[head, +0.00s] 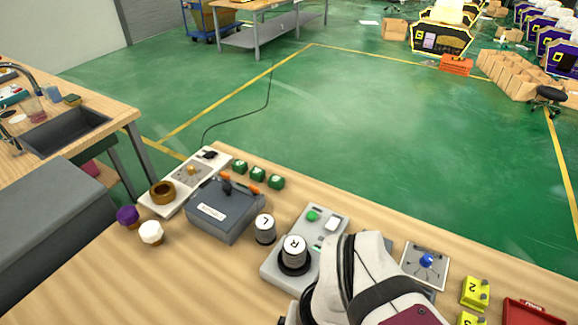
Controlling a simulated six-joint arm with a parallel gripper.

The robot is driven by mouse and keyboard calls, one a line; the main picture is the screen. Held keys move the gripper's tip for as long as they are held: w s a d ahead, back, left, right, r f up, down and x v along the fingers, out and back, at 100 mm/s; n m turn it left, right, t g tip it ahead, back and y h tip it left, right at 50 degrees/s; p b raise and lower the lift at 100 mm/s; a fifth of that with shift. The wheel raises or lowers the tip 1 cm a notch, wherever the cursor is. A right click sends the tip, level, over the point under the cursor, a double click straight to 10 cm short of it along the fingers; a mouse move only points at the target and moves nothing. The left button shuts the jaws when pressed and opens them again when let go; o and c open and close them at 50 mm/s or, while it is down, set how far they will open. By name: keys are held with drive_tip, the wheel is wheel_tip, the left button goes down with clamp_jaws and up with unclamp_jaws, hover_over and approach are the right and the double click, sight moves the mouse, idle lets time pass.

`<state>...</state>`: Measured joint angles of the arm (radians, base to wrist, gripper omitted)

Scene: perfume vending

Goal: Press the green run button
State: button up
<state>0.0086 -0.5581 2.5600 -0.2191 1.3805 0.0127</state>
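The green button (312,216) is a small round cap on the back part of a grey machine (272,266) on the wooden table. A white square piece (332,224) sits beside it on the same panel. A white cylinder marked "R" stands in a dark round holder (294,262) at the front of that machine. My white and dark arm covers the right side of the machine and the bottom middle of the picture. My gripper's fingertips cannot be made out. Nothing is seen touching the green button.
A white cylinder marked "L" (265,228) stands left of the machine, beside a dark grey box with a lever (222,210). A blue-knob panel (426,262), yellow blocks (475,292) and a red tray (530,314) lie right. Several green blocks (258,173) line the back edge.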

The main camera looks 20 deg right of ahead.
clamp_jaws()
idle(1.4)
